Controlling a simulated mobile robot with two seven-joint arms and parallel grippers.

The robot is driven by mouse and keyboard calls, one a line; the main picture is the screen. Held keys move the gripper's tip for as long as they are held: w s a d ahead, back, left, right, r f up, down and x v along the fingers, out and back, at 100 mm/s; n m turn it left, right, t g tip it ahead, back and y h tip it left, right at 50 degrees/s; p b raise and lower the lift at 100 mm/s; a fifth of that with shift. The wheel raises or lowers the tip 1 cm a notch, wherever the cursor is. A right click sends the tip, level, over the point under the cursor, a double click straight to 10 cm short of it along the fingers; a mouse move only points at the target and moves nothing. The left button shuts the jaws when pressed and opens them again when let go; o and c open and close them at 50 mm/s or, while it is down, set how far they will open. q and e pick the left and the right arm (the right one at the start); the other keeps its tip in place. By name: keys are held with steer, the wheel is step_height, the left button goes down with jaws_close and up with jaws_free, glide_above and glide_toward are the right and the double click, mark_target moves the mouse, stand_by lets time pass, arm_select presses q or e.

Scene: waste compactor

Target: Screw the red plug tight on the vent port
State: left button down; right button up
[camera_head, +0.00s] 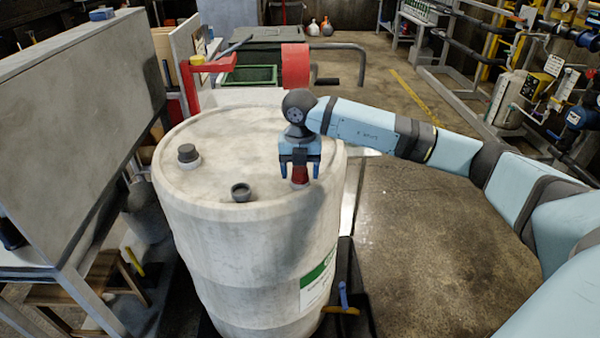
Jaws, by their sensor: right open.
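The red plug (300,177) is at the right side of the top of a large pale drum (232,270). My right gripper (300,167) points down over it, open, with a finger on each side of the plug. Its upper part is hidden by the gripper, and I cannot tell whether the fingers touch it. The plug looks upright; what is under it, and so whether it sits on the vent port, is too small to tell. A small open black fitting (241,192) stands on the lid near the front rim. My left gripper is not in view.
A dark capped fitting (188,156) stands at the left of the lid. A grey sloped panel (80,120) is close on the left. A red bracket (207,66) and a red cylinder (295,66) rise behind the drum. Open floor (400,240) lies to the right.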

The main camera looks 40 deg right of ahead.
steer(key=n+b, duration=0.1)
steer(key=n, duration=0.4)
steer(key=shift+n+b, duration=0.3)
steer(key=shift+n, duration=0.1)
steer(key=n+b, duration=0.1)
steer(key=n, duration=0.1)
steer(key=shift+f+n, duration=0.15)
steer(key=shift+n, duration=0.15)
steer(key=n+b, duration=0.1)
steer(key=n, duration=0.1)
steer(key=shift+n, duration=0.4)
steer(key=shift+n+b, duration=0.35)
steer(key=shift+n, duration=0.45)
steer(key=n+b, duration=0.1)
steer(key=n, duration=0.2)
steer(key=shift+n, duration=0.3)
